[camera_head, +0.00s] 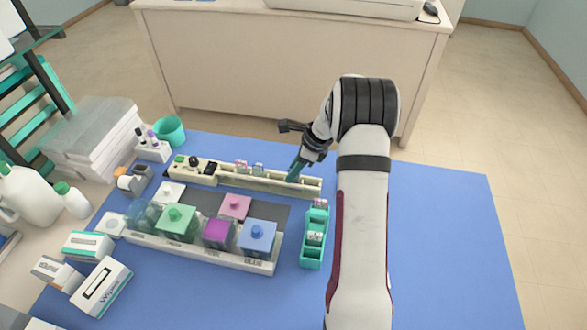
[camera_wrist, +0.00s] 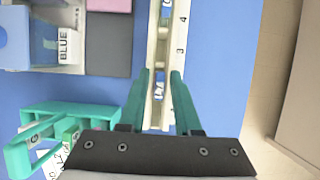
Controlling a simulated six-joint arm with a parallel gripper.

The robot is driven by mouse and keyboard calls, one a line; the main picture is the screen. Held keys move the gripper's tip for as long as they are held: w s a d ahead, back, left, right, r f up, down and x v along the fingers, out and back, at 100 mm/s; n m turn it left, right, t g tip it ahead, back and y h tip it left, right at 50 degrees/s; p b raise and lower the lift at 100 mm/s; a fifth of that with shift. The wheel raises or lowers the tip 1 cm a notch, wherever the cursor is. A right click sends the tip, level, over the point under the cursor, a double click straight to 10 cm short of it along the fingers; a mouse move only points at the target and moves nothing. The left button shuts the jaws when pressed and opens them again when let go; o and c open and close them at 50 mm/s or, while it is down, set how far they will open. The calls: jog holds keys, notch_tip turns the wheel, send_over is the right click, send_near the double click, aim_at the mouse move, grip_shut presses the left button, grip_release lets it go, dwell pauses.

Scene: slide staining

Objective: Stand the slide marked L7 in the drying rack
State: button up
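The drying rack (camera_head: 225,178) is a long cream rail at the back of the blue mat, with two pink-labelled slides (camera_head: 241,167) standing near its middle. In the wrist view the rack (camera_wrist: 154,50) runs upward beside printed numbers. My gripper (camera_head: 294,176) is low over the rack's right part. In the wrist view its teal fingers (camera_wrist: 159,72) are apart, one on each side of the rail. A thin blue-and-white piece (camera_wrist: 158,88), perhaps a slide seen from above, sits between them, with gaps to both. No L7 mark is readable.
A green slide holder (camera_head: 312,252) with labelled slides stands right of the white stain-jar tray (camera_head: 190,252). The jars have coloured lids. Boxes (camera_head: 102,287) and bottles crowd the left. The mat's right side is clear beyond my arm.

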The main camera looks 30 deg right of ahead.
jog(key=shift+o, duration=0.8)
jog(key=v, duration=1.5)
jog(key=shift+s+d+r, duration=0.15)
jog(key=shift+s+r, duration=0.05)
jog(key=shift+r, duration=0.15)
